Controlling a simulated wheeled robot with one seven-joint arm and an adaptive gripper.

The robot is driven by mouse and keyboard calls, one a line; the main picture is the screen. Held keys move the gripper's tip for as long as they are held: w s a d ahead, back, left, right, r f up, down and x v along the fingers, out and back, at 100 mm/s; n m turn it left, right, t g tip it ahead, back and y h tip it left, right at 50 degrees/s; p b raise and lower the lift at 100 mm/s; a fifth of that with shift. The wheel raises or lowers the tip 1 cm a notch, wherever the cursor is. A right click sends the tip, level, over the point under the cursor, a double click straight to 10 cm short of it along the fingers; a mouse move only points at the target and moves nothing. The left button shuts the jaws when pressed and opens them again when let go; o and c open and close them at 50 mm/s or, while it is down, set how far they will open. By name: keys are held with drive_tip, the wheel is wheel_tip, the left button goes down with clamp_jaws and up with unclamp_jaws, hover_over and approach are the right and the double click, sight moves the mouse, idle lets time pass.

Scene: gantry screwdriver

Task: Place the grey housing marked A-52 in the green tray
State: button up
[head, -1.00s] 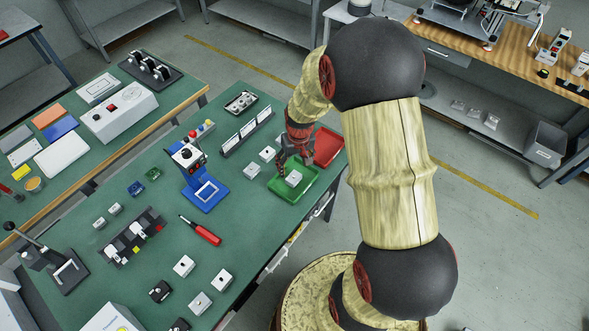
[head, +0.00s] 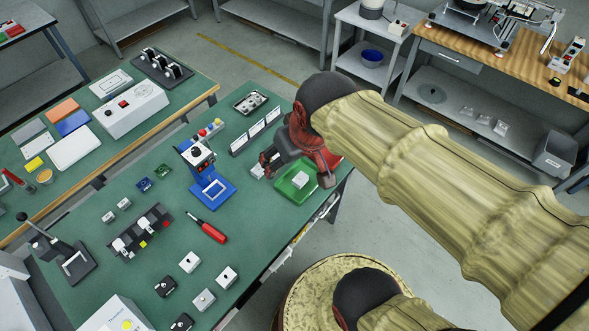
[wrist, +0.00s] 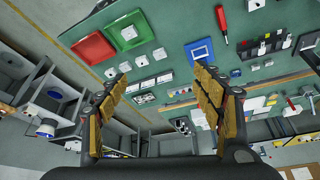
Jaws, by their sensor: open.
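The green tray (head: 284,191) is at the right edge of the green bench, and it also shows in the wrist view (wrist: 139,18). A pale grey housing (wrist: 128,32) lies inside it, and it shows in the head view (head: 300,179) too. Its marking is too small to read. My gripper (wrist: 163,72) is open, with nothing between its fingers. In the head view it is beside the tray, on its left and far side, apart from the housing. Two similar pale housings lie outside the tray; one of them (wrist: 140,61) shows clearly in the wrist view.
A red tray (wrist: 93,48) adjoins the green one. A blue fixture (head: 212,189), a rack of white cards (head: 256,132) and a red screwdriver (head: 208,230) stand or lie on the bench. Several more housings (head: 190,262) lie near the front. My arm covers part of the right side.

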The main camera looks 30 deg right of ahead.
drive_tip(key=shift+t, duration=0.3)
drive_tip(key=s, duration=0.1)
drive_tip(key=s+a+r, duration=0.1)
drive_tip(key=s, duration=0.1)
drive_tip(key=s+r, duration=0.1)
drive_tip(key=shift+s+a, duration=0.3)
drive_tip(key=shift+s, duration=0.1)
idle(0.6)
